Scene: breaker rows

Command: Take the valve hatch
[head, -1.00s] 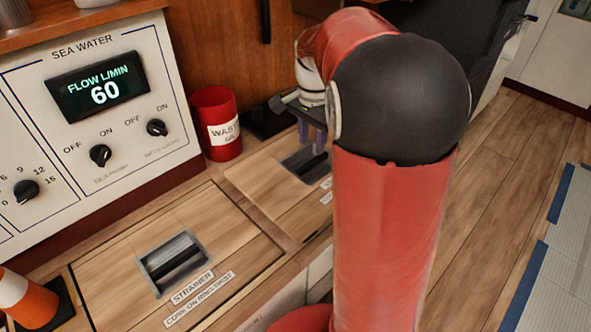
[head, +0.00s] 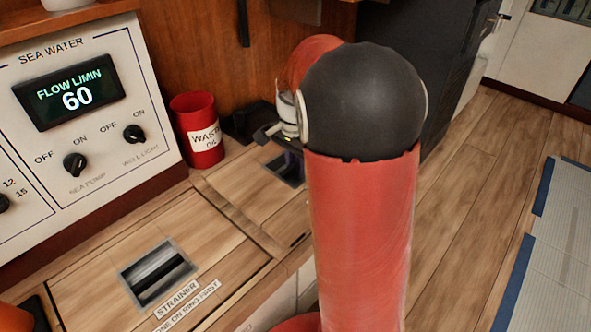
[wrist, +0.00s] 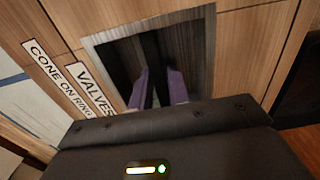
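The valve hatch (head: 248,204) is a wooden panel in the counter, with a dark recessed pull at its far end. The wrist view shows its "VALVES" label (wrist: 93,88), and a dark bar (wrist: 152,45) crossing the recess. My gripper (wrist: 158,80) has its two purple fingers down in the recess, one on each side of the bar. I cannot tell whether they press on it. In the head view my arm hides part of the hatch, and the fingers are mostly out of sight.
The strainer hatch (head: 90,268) lies nearer, with its own recessed pull. A red waste can (head: 198,130) stands behind, beside the sea water panel (head: 85,120). An orange cone (head: 14,318) shows at the lower left. Open floor lies to the right.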

